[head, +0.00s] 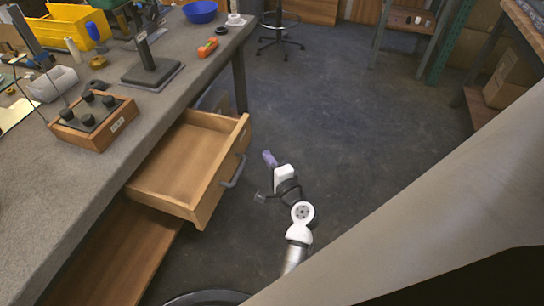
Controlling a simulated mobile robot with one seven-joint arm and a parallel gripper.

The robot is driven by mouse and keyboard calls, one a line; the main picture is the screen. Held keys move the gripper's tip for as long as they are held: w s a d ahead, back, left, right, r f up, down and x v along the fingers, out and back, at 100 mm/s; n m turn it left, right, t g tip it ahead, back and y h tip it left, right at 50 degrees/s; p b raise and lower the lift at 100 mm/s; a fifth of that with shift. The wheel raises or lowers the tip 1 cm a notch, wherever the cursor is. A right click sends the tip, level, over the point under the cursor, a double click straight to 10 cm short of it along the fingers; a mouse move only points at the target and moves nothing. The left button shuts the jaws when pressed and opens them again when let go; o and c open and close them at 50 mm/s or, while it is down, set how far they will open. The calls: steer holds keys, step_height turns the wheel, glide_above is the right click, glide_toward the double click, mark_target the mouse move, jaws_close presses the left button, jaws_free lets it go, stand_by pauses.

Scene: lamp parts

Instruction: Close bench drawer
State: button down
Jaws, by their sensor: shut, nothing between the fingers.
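The wooden bench drawer (186,164) stands pulled out from under the grey workbench (60,215). It looks empty inside. Its front panel faces right and carries a dark grey curved handle (233,172).
A wooden shelf (115,260) lies below the drawer. On the bench are a wooden box with black knobs (94,118), a black stand (152,72) and a blue bowl (200,11). A stool (280,38) stands at the back. The floor right of the drawer is clear.

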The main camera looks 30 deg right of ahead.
mark_target(183, 137)
steer(key=w, duration=0.2)
steer(key=w+a+p, duration=0.1)
steer(key=w, duration=0.1)
steer(key=w+p, duration=0.1)
steer(key=w, duration=0.2)
steer(key=shift+a+r, duration=0.1)
steer(key=shift+a, duration=0.05)
steer(key=shift+w+a, duration=0.3)
steer(key=shift+w, duration=0.1)
steer(key=shift+w+a, duration=0.1)
steer(key=w+a, duration=0.5)
steer(key=w, duration=0.1)
steer(key=w+a, duration=0.4)
steer(key=w, duration=0.2)
steer(key=w+a+p, duration=0.1)
steer(key=w+a, duration=0.4)
steer(key=w, duration=0.1)
steer(key=shift+w+a, duration=0.3)
steer(key=shift+w, duration=0.05)
steer(key=shift+w+a+r, duration=0.1)
steer(key=shift+w+a, duration=0.2)
